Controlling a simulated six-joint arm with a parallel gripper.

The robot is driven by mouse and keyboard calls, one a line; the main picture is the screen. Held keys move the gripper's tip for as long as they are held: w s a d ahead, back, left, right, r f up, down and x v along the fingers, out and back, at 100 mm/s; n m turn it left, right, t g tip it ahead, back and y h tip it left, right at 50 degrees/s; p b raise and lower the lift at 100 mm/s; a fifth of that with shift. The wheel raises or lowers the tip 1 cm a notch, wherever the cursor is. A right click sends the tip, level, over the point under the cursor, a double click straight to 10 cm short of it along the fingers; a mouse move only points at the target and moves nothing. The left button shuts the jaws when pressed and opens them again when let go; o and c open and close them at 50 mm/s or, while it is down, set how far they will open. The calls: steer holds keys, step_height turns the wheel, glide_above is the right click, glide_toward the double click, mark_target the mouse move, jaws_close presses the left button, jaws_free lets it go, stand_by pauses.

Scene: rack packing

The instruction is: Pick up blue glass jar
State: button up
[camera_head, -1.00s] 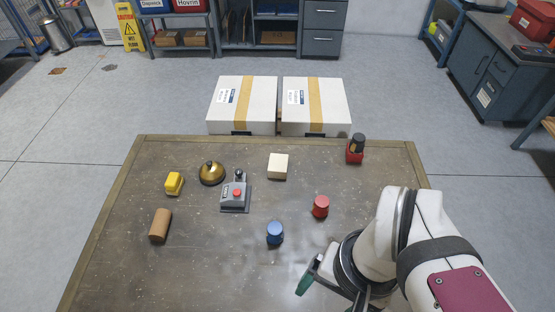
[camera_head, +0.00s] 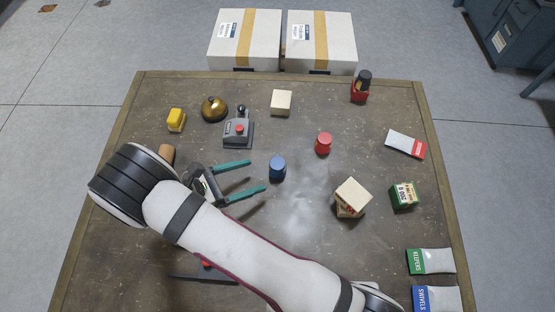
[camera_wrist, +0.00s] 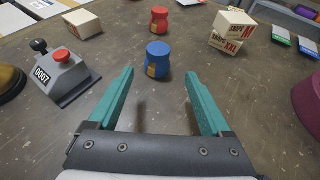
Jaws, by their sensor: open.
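The blue glass jar (camera_head: 277,168) stands upright near the middle of the table. In the wrist view the blue jar (camera_wrist: 157,60) stands straight ahead, beyond the fingertips and roughly centred between them. My gripper (camera_head: 258,175) is open and empty. It lies to the left of the jar with its two teal fingers pointing at it, apart from it. The open fingers also show in the wrist view (camera_wrist: 158,74). A similar red jar (camera_head: 323,143) stands behind and to the right of the blue one.
A grey box with a red button (camera_head: 238,130) and a brass bell (camera_head: 214,109) stand behind my gripper. Stacked cream boxes (camera_head: 351,196) and a green-labelled box (camera_head: 404,195) are to the right. A cream block (camera_head: 281,102) is farther back. The table around the blue jar is clear.

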mark_target(271, 168)
steer(key=x, duration=0.9)
steer(key=shift+w+r, duration=0.15)
steer(key=shift+r, duration=0.05)
steer(key=shift+a, duration=0.1)
jaws_close()
